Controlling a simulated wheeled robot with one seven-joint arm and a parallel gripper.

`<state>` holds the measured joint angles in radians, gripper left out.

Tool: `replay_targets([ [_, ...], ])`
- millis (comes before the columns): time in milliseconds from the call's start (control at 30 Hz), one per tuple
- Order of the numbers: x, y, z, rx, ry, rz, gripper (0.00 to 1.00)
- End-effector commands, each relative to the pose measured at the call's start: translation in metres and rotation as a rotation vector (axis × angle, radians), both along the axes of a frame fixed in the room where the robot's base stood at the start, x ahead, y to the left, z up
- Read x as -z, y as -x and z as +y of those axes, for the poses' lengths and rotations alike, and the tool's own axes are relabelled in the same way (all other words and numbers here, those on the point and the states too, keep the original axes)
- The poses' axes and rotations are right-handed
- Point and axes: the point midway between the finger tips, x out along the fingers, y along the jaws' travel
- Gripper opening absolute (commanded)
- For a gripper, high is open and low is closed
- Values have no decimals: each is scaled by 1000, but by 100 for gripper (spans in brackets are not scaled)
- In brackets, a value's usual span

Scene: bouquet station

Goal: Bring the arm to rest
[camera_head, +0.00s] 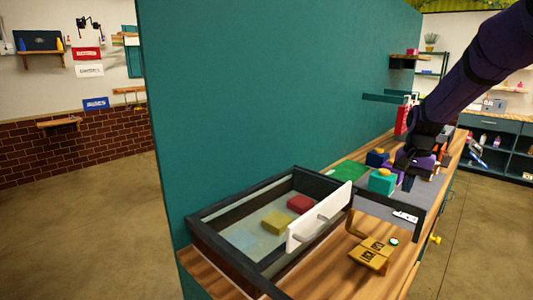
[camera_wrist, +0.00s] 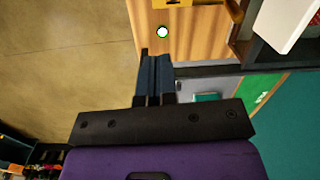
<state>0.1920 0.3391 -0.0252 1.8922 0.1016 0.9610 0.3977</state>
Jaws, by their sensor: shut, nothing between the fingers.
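My gripper (camera_head: 408,182) hangs from the dark purple arm on the right of the head view, over the wooden bench (camera_head: 335,275). In the wrist view the two dark fingers (camera_wrist: 154,58) are together with nothing between them.
A black-framed tray (camera_head: 215,244) with a yellow block (camera_head: 277,222) and a red block (camera_head: 300,203) is at left. A white panel with a handle (camera_head: 318,218) stands at its edge. A tall teal wall (camera_head: 270,90) backs the bench.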

Motion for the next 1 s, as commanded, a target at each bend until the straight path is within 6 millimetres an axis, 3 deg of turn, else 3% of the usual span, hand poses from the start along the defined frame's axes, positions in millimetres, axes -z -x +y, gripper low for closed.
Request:
replay_targets([
  [33, -17, 12, 7, -26, 7, -24, 0],
  [200, -61, 51, 28, -116, 28, -95, 0],
  [500, -117, 130, 60, -275, 73, -218, 0],
  [733, -141, 195, 79, -392, 113, -309, 0],
  [1000, -148, 270, 94, -528, 167, -414, 0],
])
